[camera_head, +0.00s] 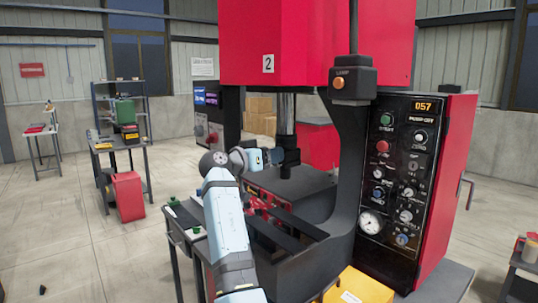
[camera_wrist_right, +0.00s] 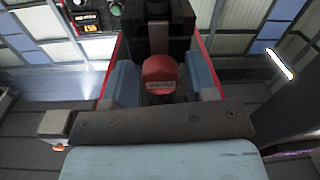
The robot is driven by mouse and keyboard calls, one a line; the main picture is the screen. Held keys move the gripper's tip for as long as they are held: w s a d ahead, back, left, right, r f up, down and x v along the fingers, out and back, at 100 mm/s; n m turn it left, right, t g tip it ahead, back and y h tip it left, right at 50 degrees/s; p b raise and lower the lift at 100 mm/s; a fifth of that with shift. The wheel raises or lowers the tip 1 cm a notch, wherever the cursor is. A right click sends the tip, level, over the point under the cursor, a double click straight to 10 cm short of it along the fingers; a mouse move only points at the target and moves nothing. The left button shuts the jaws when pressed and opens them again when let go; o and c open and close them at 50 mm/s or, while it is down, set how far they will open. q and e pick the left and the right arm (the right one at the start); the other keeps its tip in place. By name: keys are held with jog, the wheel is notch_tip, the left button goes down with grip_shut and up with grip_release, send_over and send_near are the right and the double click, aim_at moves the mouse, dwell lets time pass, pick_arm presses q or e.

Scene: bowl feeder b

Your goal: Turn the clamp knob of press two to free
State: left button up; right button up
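Press two is the large red machine (camera_head: 300,35) with a "2" plate, in the middle of the head view. My right gripper (camera_head: 270,157) reaches in from its left, beside the dark ram. In the right wrist view, its two blue fingers (camera_wrist_right: 160,82) stand apart. A red knob-like part (camera_wrist_right: 160,70) with a pale label shows between them, with a narrow gap at the right finger. Whether the left finger touches it I cannot tell. In the head view this part cannot be made out. My left gripper is not in view.
A black control panel (camera_head: 402,165) with knobs and a gauge faces front on the press's right. A yellow box (camera_head: 358,289) sits at the front. A small dark table (camera_head: 184,224) stands left of the press. The floor further left is largely open.

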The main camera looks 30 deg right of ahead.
jog(key=c, duration=0.7)
jog(key=shift+o, duration=0.2)
